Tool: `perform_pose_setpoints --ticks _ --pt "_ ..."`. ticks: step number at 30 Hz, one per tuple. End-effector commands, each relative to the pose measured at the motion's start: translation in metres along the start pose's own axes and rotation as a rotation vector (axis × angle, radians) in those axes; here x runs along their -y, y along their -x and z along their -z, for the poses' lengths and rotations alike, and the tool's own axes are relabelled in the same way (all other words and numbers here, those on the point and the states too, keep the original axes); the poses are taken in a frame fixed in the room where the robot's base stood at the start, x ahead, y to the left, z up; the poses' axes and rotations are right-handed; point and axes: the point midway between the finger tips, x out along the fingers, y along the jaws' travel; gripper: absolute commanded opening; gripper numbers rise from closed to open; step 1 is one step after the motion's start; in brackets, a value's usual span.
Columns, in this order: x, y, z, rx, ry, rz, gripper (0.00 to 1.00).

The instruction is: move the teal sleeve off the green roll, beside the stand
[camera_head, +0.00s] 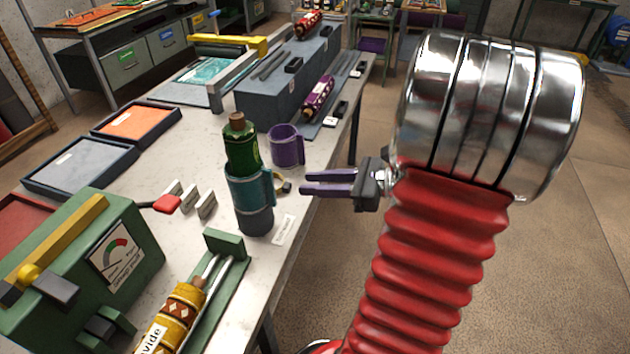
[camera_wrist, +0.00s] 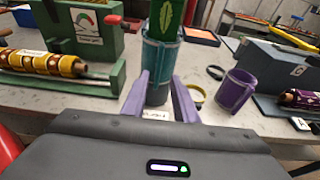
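The green roll (camera_head: 240,150) stands upright on the table, with a cork-coloured top. The teal sleeve (camera_head: 246,190) is around its lower part and has a handle on its right side. A dark blue-grey stand (camera_head: 255,222) shows below the sleeve. My gripper (camera_head: 303,183) is open and empty, right of the sleeve and apart from it. In the wrist view, the teal sleeve (camera_wrist: 162,58) and green roll (camera_wrist: 166,16) are straight ahead, between and beyond the fingertips (camera_wrist: 160,77). The roll's top is cut off there.
A green machine (camera_head: 85,265) and a yellow patterned roll (camera_head: 172,318) are at the front left. A white label (camera_head: 284,230) lies by the table's right edge.

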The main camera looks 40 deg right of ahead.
Motion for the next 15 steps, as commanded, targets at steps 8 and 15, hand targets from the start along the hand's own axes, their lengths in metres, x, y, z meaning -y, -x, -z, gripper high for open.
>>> perform_pose_setpoints --ticks 8,15 --pt "-0.001 -0.002 0.0 -0.002 0.002 -0.003 0.27" --pt "-0.001 -0.011 -0.001 -0.001 0.003 -0.005 0.27"
